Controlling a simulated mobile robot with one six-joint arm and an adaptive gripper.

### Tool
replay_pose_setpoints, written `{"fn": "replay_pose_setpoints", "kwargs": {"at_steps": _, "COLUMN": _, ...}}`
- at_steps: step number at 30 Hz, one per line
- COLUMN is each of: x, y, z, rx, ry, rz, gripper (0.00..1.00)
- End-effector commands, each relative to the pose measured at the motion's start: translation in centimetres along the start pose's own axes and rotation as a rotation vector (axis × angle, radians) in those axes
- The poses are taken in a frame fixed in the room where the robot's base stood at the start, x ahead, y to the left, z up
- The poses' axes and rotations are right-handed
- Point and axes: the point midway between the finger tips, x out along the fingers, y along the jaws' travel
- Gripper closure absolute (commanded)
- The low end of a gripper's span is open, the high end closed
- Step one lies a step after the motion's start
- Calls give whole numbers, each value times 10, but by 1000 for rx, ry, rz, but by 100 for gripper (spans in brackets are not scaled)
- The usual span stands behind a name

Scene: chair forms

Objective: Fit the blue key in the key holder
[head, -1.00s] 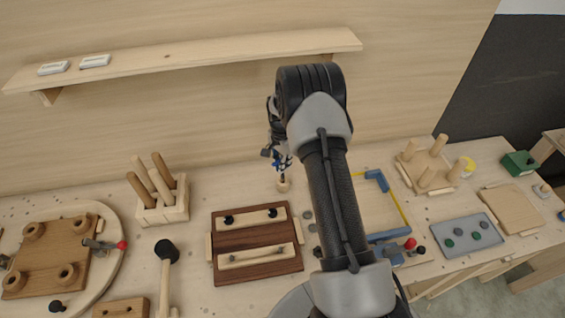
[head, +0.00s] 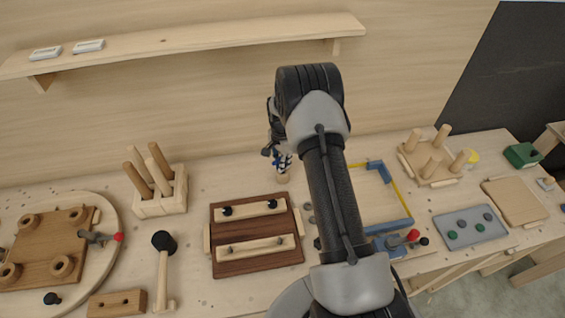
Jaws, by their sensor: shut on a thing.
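My gripper (head: 273,150) is small in the head view, partly hidden behind my own arm, above the back middle of the bench. It is shut on a small blue thing (head: 284,161), which looks like the blue key. A small pale wooden piece (head: 284,178) shows right below it and may be the key holder. I cannot tell whether the blue key touches this piece or sits in it.
A dark board with two pale bars (head: 255,258) lies in front of the gripper. A peg block (head: 148,207) and a mallet (head: 163,270) are left. A blue-cornered frame (head: 402,222), a grey tray (head: 490,233) and a pegged board (head: 440,172) are right. A shelf (head: 200,42) hangs behind.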

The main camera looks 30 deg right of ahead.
Motion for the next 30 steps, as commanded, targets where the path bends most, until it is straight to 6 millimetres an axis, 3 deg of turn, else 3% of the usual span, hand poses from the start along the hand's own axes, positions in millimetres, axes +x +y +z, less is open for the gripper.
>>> {"fn": "replay_pose_setpoints", "kwargs": {"at_steps": 27, "x": 8, "y": 0, "z": 0, "rx": 0, "ry": 0, "rz": -1, "gripper": 100}}
{"fn": "replay_pose_setpoints", "kwargs": {"at_steps": 28, "x": 7, "y": 0, "z": 0, "rx": 0, "ry": 0, "rz": -1, "gripper": 91}}
{"fn": "replay_pose_setpoints", "kwargs": {"at_steps": 30, "x": 7, "y": 0, "z": 0, "rx": 0, "ry": 0, "rz": -1, "gripper": 86}}
